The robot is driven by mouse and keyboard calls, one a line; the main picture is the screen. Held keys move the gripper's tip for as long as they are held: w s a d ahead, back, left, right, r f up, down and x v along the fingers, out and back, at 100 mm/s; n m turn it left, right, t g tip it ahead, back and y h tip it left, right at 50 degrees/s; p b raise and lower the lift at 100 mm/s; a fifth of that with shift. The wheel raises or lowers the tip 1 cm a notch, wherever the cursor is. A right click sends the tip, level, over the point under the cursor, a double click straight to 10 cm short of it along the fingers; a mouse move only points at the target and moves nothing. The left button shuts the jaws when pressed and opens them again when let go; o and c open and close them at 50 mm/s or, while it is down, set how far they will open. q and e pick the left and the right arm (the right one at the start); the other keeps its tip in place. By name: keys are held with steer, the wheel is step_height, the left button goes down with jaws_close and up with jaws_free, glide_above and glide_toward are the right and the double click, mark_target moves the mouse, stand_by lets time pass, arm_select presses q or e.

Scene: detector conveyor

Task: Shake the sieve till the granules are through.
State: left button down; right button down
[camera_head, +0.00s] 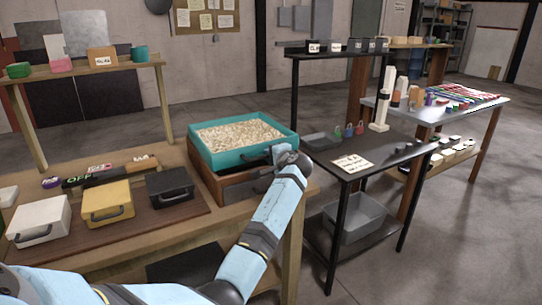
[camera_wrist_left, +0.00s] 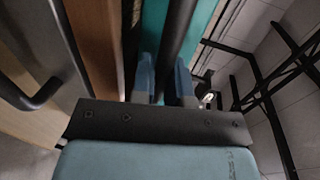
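The teal sieve (camera_head: 243,157) is a rectangular tray full of pale granules (camera_head: 238,134). It sits on a brown wooden box (camera_head: 208,181) with a grey front, at the right end of the wooden bench. My left gripper (camera_head: 276,153) is at the sieve's near right side, by its dark handle. In the left wrist view, the blue fingers of this gripper (camera_wrist_left: 165,78) stand close on both sides of the dark handle bar (camera_wrist_left: 180,32), with the teal wall (camera_wrist_left: 203,22) beside it. The fingertips are hidden in the head view. My right gripper is out of view.
White (camera_head: 39,221), yellow (camera_head: 107,203) and black (camera_head: 170,187) cases stand on the bench (camera_head: 225,222) to the left, below a small shelf (camera_head: 82,71). A dark table (camera_head: 390,158) with a grey tray and padlocks stands to the right. Open floor lies beyond.

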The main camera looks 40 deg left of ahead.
arm_select(q)
steer(key=a, duration=0.1)
steer(key=w+a, duration=0.1)
steer(key=shift+a+r, duration=0.15)
steer(key=shift+a, duration=0.15)
steer(key=c, duration=1.5)
jaws_free()
steer(key=o, duration=0.3)
steer(key=shift+w+a, duration=0.15)
steer(key=shift+o, duration=0.2)
steer(key=p+v, duration=0.1)
steer(key=v, duration=1.3)
